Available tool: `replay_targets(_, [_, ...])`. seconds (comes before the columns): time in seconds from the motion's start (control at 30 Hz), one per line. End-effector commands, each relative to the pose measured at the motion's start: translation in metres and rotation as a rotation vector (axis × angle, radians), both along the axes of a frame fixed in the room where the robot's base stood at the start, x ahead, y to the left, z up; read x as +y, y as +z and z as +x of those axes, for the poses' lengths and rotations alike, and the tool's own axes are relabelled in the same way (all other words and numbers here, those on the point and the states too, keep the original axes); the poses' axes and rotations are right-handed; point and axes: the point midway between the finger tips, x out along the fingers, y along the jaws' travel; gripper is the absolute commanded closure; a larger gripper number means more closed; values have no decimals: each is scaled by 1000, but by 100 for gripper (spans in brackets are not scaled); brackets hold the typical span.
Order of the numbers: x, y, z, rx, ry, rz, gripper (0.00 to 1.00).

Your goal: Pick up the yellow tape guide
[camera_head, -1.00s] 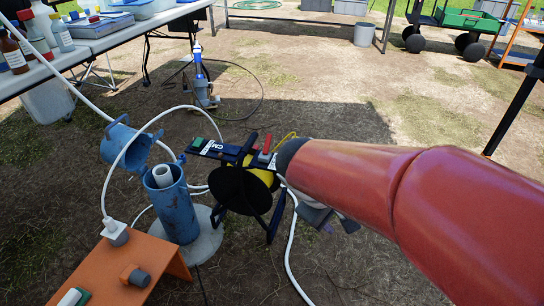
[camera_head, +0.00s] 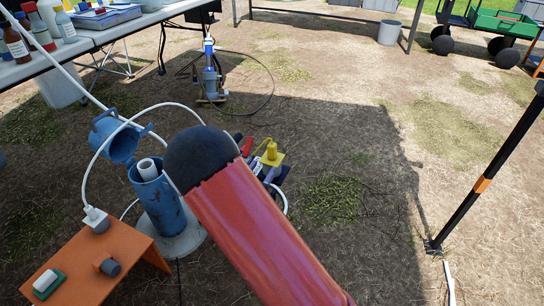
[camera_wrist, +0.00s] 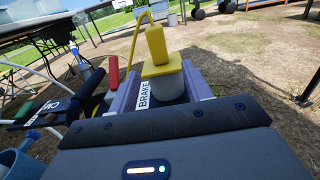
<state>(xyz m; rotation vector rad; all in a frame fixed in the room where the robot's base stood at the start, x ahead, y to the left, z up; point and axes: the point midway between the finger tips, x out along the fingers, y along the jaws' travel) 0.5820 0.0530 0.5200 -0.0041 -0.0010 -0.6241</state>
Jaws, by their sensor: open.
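The yellow tape guide (camera_wrist: 156,46) stands upright in the wrist view, an upright block on a wider yellow plate, with a thin yellow line running from its top. A pale grey cylinder shows below the plate. In the head view the guide (camera_head: 271,154) shows just past my arm. My gripper (camera_wrist: 160,80) is open, its two purple fingers to the left and right of the guide's base. I cannot tell whether they touch it. In the head view my red arm hides most of the gripper (camera_head: 268,173) and the reel under it.
A label reading BRAKE (camera_wrist: 143,94) and a red handle (camera_wrist: 113,72) are left of the guide. The blue well casing (camera_head: 160,198) with its open cap (camera_head: 118,140) stands left of my arm, near an orange stand (camera_head: 85,262). Ground to the right is clear, up to a dark post (camera_head: 478,190).

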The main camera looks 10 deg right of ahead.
Motion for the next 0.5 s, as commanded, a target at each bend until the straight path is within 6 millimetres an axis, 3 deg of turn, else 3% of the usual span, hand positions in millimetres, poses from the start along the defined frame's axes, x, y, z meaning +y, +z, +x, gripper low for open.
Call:
replay_targets(0.2, [-23, 1, 29, 0, -5, 2, 51])
replay_targets(0.5, [-39, 1, 52, 0, -7, 3, 51])
